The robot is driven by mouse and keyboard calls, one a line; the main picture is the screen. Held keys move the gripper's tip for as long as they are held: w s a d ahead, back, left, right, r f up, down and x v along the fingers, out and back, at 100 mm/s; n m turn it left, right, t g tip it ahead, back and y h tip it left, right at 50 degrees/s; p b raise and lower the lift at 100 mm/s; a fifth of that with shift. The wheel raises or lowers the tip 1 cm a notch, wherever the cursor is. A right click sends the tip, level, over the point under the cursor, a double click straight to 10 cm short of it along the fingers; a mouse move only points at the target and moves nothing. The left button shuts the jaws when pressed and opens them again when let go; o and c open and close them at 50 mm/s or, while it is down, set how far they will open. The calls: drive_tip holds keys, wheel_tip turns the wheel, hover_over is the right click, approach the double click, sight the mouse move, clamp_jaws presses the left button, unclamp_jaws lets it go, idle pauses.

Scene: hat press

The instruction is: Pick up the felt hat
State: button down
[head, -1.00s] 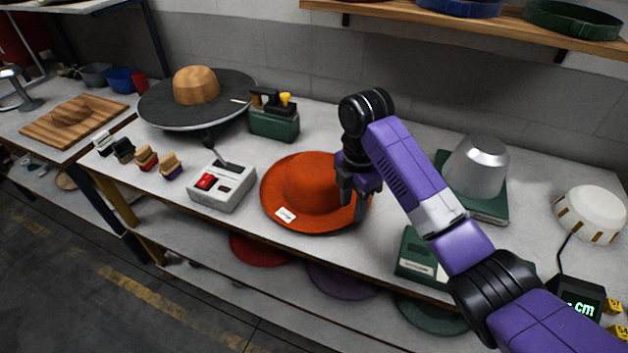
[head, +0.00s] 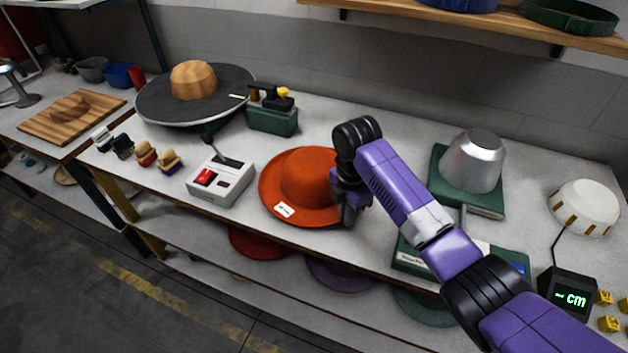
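The orange-red felt hat (head: 305,173) lies brim-down on the workbench, in the middle of the head view. A small white tag (head: 285,210) sits on its near brim. My gripper (head: 347,213) points down at the hat's right brim edge, with the purple arm reaching in from the lower right. The gripper hides part of the right brim. Its fingers overlap in this view, so I cannot tell whether they are open or shut, or whether they touch the brim.
A grey control box (head: 221,181) stands left of the hat. Behind are a round dark platform with a wooden block (head: 194,80) and a green tool holder (head: 272,118). A metal dome (head: 473,160) stands right. A green box (head: 412,258) lies near the front edge.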

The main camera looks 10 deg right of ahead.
idle(0.4)
wheel_tip(320, 180, up, 20)
drive_tip(key=p, duration=0.3)
drive_tip(key=shift+p, duration=0.35)
idle(2.1)
